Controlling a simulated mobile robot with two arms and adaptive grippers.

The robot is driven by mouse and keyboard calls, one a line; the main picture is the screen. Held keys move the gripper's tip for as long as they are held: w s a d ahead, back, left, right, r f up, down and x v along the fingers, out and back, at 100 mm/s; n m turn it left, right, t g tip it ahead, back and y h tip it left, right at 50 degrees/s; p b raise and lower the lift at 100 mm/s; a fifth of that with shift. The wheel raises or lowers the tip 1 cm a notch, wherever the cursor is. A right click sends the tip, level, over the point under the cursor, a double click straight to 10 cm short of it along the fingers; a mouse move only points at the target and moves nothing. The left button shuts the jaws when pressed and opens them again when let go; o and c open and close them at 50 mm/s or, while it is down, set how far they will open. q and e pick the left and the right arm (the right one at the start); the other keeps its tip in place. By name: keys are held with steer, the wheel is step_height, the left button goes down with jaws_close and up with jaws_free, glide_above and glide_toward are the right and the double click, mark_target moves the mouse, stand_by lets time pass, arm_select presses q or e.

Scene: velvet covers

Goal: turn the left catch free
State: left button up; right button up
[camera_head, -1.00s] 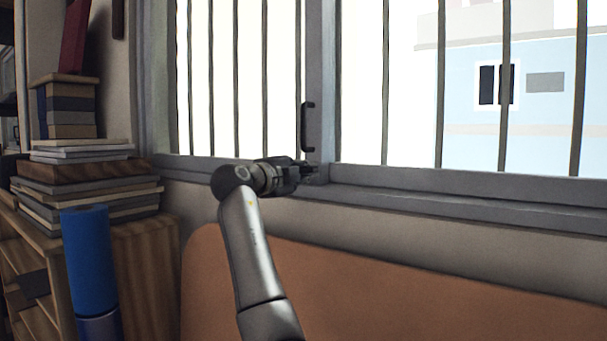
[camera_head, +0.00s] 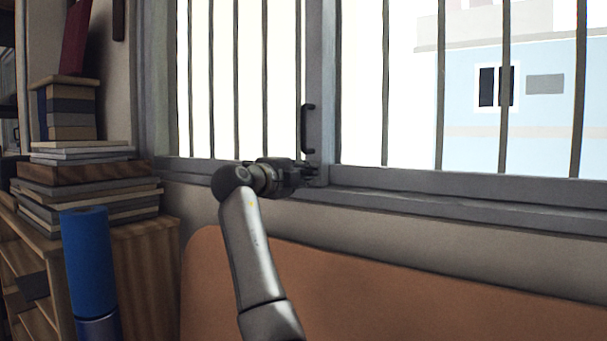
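My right gripper (camera_head: 308,173) is at the lower corner of the window's middle post (camera_head: 321,130), just above the sill. Its fingers point right and are small and dark, so I cannot tell whether they are open or shut. No catch shows clearly; the spot at the fingertips is dark and partly covered by the gripper. A dark upright pull handle (camera_head: 306,128) is on the post just above the gripper, apart from it. My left gripper is not in view.
Upright bars (camera_head: 440,90) stand across the window. The grey sill (camera_head: 450,205) runs to the right. Below is an orange-brown panel (camera_head: 400,295). At left are a wooden shelf (camera_head: 145,270), stacked books (camera_head: 85,185) and a blue roll (camera_head: 88,260).

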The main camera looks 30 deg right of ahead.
steer(key=shift+o, duration=1)
steer(key=shift+f, duration=0.1)
steer(key=v, duration=1.2)
steer(key=shift+w, duration=0.1)
